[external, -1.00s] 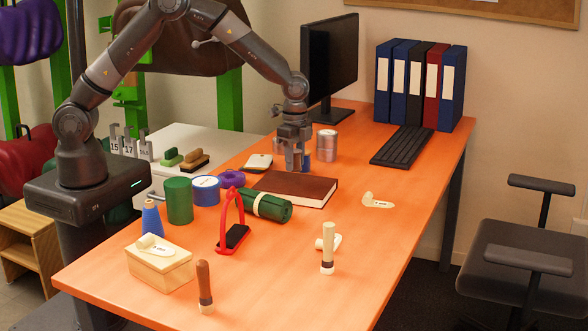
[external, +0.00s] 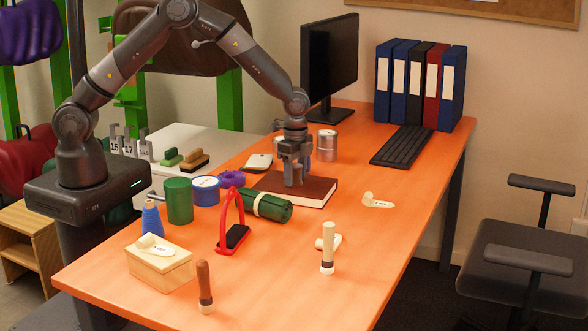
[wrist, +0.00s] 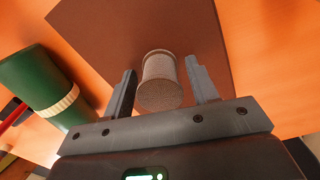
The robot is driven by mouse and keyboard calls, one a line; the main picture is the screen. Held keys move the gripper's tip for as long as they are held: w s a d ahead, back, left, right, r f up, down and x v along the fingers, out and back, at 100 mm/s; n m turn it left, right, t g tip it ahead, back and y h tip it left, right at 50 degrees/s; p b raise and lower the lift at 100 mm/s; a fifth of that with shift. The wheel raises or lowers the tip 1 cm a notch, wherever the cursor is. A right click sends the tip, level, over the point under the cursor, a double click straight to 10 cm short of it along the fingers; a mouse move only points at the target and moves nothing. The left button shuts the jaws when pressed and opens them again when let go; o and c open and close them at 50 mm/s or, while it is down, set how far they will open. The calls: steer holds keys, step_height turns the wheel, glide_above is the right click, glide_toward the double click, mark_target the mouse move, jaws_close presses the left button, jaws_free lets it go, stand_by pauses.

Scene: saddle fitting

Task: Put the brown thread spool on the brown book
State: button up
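The brown book (external: 316,191) lies flat on the orange table. In the wrist view the book (wrist: 100,25) fills the area beyond my fingers. The thread spool (wrist: 161,85), a grey-brown cylinder, is between my fingers, over the book; it appears to stand on it. My gripper (external: 295,183) points down over the book's left part. In the wrist view my gripper (wrist: 160,66) shows its fingers spread, with a gap on each side of the spool. In the external view the fingers partly hide the spool.
A green roll with a pale band (external: 266,205) lies just left of the book, also in the wrist view (wrist: 45,88). A metal can (external: 327,146) stands behind. A red stirrup (external: 233,225) is in front. The table right of the book is mostly clear.

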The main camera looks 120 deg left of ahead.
mark_target(295, 165)
steer(key=shift+o, duration=0.5)
steer(key=shift+r, duration=0.1)
step_height(295, 165, up, 12)
steer(key=shift+r, duration=0.1)
steer(key=s+d+r+t, duration=0.1)
steer(key=s+d+r, duration=0.4)
steer(key=d+r, duration=0.4)
steer(key=s+d+r+t, duration=0.2)
steer(key=s+d+r, duration=0.3)
steer(key=d+r, duration=0.45)
steer(key=s+d+n+t, duration=0.1)
steer(key=s+d, duration=0.5)
steer(key=s, duration=0.3)
steer(key=s+d+t, duration=0.1)
steer(key=s+d, duration=0.6)
steer(key=s, duration=0.2)
steer(key=shift+d+n+t, duration=0.25)
steer(key=shift+n+t, duration=0.05)
steer(key=shift+n, duration=0.1)
steer(key=shift+o, duration=0.3)
steer(key=shift+s+f, duration=0.1)
